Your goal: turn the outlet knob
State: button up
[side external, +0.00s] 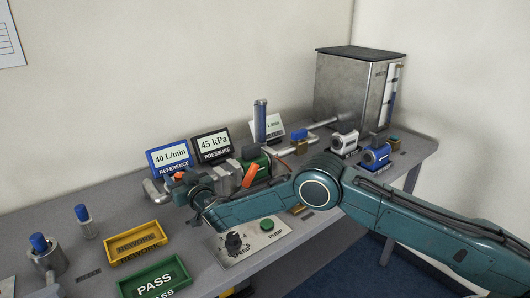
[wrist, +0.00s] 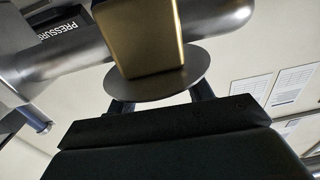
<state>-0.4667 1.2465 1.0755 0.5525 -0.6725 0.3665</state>
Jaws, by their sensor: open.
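My gripper (side external: 180,186) is at the left end of the pipe run in the side view, close to a small orange part (side external: 179,175). I cannot tell whether that part is the outlet knob, as no outlet label is readable. In the wrist view my gripper's two dark fingers (wrist: 161,98) stand apart and run behind a round grey disc (wrist: 160,88). A brass block (wrist: 138,38) sits in front of the disc, on a thick metal pipe (wrist: 62,52). The fingertips are hidden behind the disc, so contact cannot be told.
An orange lever (side external: 250,175) stands right of my gripper. Behind are the reference display (side external: 170,158) and pressure display (side external: 212,145). A panel with a black speed knob (side external: 234,243) and green pump button (side external: 267,225) lies below my arm. Yellow (side external: 136,240) and green (side external: 153,279) trays are front left.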

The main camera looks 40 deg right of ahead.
jog(key=c, duration=1)
jog(key=shift+o, duration=0.2)
jog(key=shift+a+m+h, duration=0.1)
jog(key=shift+m+h, duration=0.2)
jog(key=shift+h, duration=0.2)
jog(key=shift+h, duration=0.3)
jog(key=shift+w+m+h, duration=0.1)
jog(key=shift+m+h, duration=0.7)
jog(key=shift+h, duration=0.2)
jog(key=shift+w+r+m+g+h, duration=0.15)
jog(key=shift+m+g+h, duration=0.15)
jog(key=shift+m+h, duration=0.7)
jog(key=shift+s+m+h, duration=0.2)
jog(key=shift+m+h, duration=0.1)
jog(key=shift+h, duration=0.5)
jog(key=shift+g, duration=0.3)
